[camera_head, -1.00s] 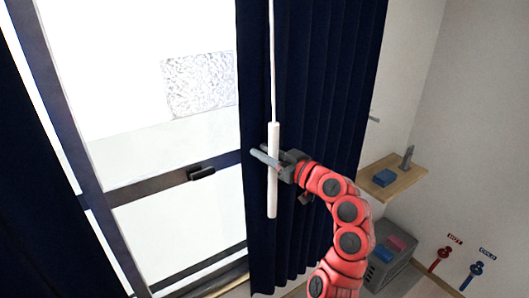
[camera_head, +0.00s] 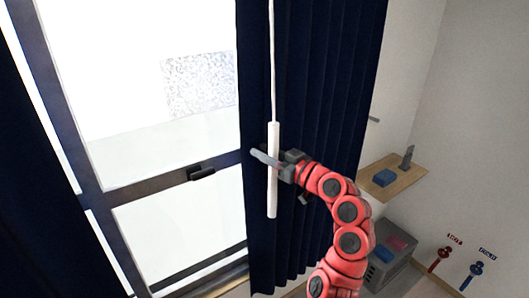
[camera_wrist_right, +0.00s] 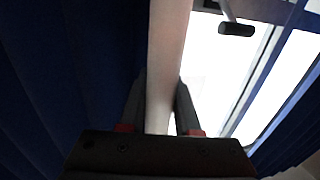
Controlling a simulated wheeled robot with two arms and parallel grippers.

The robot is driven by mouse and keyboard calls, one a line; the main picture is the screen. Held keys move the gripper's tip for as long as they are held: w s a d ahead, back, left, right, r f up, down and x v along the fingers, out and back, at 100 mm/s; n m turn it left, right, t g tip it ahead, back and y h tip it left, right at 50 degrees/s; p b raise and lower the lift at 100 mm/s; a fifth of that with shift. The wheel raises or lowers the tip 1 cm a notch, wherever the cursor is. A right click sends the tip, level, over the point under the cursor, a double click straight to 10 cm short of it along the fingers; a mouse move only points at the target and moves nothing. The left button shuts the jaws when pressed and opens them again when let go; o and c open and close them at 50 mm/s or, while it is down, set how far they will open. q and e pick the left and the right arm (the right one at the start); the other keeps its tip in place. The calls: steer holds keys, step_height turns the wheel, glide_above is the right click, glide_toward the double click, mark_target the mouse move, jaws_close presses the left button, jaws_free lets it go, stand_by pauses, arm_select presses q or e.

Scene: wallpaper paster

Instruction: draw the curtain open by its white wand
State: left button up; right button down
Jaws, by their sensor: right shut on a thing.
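The white wand (camera_head: 273,200) hangs upright on a thin white cord in front of the dark blue curtain (camera_head: 325,110). My right gripper (camera_head: 268,160) is shut on the wand at about its middle, with a finger on either side of it. In the right wrist view the wand (camera_wrist_right: 165,60) runs between the two fingers (camera_wrist_right: 160,110). The curtain is gathered in folds to the right of the window, and its left edge is just left of the wand. My left gripper is not in view.
The bright window (camera_head: 165,75) has a dark frame with a black handle (camera_head: 201,173). Another dark curtain (camera_head: 40,190) hangs at the far left. On the right are a wooden shelf (camera_head: 405,180) with a blue block, a grey box (camera_head: 392,262) and red and blue taps.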

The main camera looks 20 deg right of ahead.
steer(key=d+b, duration=0.2)
steer(key=d, duration=0.1)
steer(key=w+d+b, duration=0.1)
steer(key=d+b, duration=0.2)
steer(key=w+d+b, duration=0.1)
steer(key=d+b, duration=0.1)
steer(key=shift+w+d+f, duration=0.15)
steer(key=shift+w+d, duration=0.1)
steer(key=shift+d, duration=0.15)
steer(key=shift+w+d+r, duration=0.1)
steer(key=shift+d+r, duration=0.1)
steer(key=shift+d, duration=0.1)
steer(key=c, duration=0.6)
jaws_free()
steer(key=shift+d, duration=0.1)
